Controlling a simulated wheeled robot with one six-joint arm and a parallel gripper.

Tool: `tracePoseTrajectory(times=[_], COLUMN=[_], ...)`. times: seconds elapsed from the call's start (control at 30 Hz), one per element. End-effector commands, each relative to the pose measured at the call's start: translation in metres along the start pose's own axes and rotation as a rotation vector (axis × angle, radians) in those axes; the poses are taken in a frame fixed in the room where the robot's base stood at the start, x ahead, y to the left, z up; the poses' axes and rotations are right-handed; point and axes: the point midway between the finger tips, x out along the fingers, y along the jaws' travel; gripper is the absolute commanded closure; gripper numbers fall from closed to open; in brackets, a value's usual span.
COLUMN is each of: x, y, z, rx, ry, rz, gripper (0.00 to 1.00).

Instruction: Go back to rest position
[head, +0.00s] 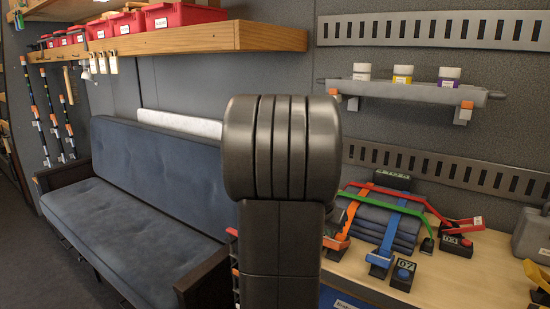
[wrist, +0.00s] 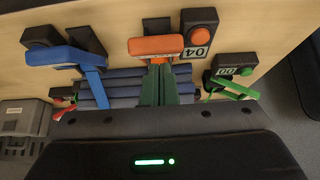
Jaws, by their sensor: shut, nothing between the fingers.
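In the wrist view, the dark housing of my gripper fills the bottom, with a lit green light. My gripper (wrist: 158,70) shows as two narrow dark green fingers close together, shut and empty. They lie in the picture over a strapped bundle of dark blue rolls (wrist: 96,91), just below an orange strap end (wrist: 155,46); whether they touch it, I cannot tell. In the head view, my dark arm stands upright in the middle. It hides my gripper and part of the bench there.
The wooden bench (head: 472,276) carries the strapped bundle (head: 377,222), a blue strap (head: 389,235), a green strap (head: 410,208), and small black blocks with numbers. A slotted rail (head: 450,165) and shelf (head: 410,90) are behind. A blue sofa (head: 130,210) stands left, below a wooden shelf (head: 200,40).

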Motion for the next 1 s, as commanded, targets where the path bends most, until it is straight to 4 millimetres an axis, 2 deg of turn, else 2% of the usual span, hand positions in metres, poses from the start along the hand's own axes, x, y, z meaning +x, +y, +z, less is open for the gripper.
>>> tracePoseTrajectory(times=[0.3, 1.0], x=[-0.002, 0.002], y=[-0.001, -0.001], z=[-0.012, -0.024], rx=[-0.002, 0.001], ry=[-0.051, -0.162], rz=[0.001, 0.001], gripper=[1.0, 1.0])
